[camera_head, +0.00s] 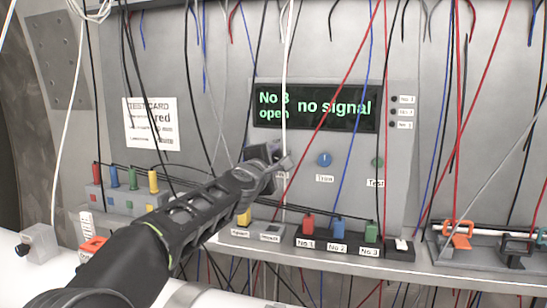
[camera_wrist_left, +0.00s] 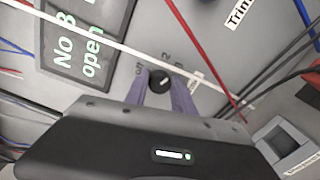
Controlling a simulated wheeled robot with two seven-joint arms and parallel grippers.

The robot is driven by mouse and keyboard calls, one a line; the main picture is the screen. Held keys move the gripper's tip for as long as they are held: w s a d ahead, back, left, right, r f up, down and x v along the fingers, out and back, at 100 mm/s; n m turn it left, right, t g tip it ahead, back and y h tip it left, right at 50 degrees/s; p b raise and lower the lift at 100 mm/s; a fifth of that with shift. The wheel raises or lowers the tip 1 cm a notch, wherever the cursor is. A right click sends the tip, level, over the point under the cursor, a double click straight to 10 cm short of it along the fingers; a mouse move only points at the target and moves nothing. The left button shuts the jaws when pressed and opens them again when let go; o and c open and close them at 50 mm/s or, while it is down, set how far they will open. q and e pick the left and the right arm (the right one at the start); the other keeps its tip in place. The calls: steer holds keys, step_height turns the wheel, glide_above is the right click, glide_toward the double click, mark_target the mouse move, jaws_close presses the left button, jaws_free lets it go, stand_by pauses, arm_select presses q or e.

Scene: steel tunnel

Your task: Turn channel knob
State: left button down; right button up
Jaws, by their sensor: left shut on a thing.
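The channel knob (camera_wrist_left: 159,81) is a small round black knob with a light pointer mark, set in the grey panel with small printed digits around it. My left gripper (camera_wrist_left: 160,90) has a finger on each side of it and is shut on it in the left wrist view. In the head view my left gripper (camera_head: 277,160) reaches the panel below the display and hides the knob. The display (camera_head: 318,107) reads "No 3 open" and "no signal" in green. My right gripper is not in view.
Red, blue and green plugs (camera_head: 339,228) stand below. Many loose cables hang across the panel, and a white cable (camera_wrist_left: 110,40) passes close to my left gripper.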

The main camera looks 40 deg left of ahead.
arm_select(q)
steer(key=shift+m, duration=0.8)
steer(key=shift+f, duration=0.1)
steer(key=c, duration=1.1)
jaws_free()
steer(key=shift+o, duration=0.2)
steer(key=v, duration=0.7)
steer(key=shift+s+d, duration=0.15)
steer(key=shift+s, duration=0.2)
